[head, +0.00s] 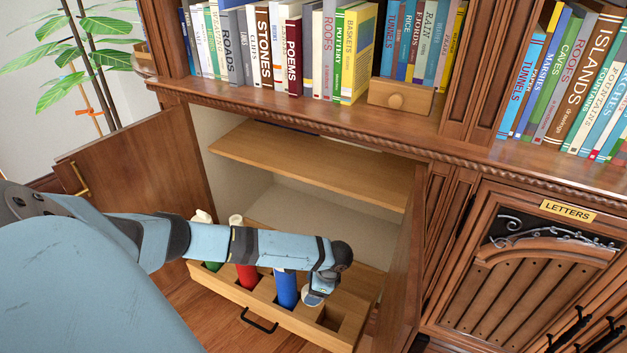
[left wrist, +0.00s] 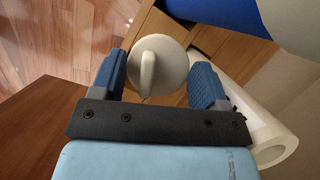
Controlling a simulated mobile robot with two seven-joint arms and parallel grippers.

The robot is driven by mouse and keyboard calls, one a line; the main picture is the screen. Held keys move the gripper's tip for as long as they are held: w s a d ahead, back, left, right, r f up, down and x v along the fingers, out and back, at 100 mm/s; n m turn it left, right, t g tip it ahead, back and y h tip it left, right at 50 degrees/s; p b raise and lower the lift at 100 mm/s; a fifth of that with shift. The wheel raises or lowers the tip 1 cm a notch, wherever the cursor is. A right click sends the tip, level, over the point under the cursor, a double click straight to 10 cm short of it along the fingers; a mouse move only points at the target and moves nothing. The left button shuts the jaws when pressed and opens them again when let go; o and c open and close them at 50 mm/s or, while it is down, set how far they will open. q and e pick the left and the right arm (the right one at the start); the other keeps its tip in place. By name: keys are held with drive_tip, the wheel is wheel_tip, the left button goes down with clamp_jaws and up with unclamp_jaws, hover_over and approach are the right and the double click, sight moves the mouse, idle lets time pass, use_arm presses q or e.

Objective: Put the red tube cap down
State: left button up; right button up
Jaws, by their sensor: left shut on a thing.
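A round cream cap (left wrist: 173,62) with a raised loop sits between the two blue fingers of my left gripper (left wrist: 165,88), which is shut on it. In the head view my left gripper (head: 322,283) points down over the right part of the wooden tube drawer (head: 268,317), with the pale cap (head: 311,299) below it. The red tube (head: 247,276) stands in the drawer further left, partly hidden behind my arm. A white rolled end (head: 236,219) shows above it. My right gripper is not in view.
A blue tube (head: 287,290) stands just left of the held cap, and a green tube (head: 212,266) stands at the left end. An empty compartment (head: 331,318) lies to the right. Open cabinet doors (head: 140,172) flank the drawer, with a shelf (head: 310,165) above.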

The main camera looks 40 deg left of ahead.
sight(309, 309)
use_arm(q)
wheel_tip(309, 309, down, 4)
drive_tip(key=shift+r+b, duration=0.1)
drive_tip(key=shift+b, duration=0.5)
drive_tip(key=shift+f+b, duration=0.4)
drive_tip(key=shift+f, duration=0.45)
wheel_tip(309, 309, down, 3)
drive_tip(key=shift+r+b, duration=0.1)
drive_tip(key=shift+b, duration=0.7)
drive_tip(key=shift+f, duration=0.3)
drive_tip(key=shift+r, duration=0.1)
drive_tip(key=o, duration=0.6)
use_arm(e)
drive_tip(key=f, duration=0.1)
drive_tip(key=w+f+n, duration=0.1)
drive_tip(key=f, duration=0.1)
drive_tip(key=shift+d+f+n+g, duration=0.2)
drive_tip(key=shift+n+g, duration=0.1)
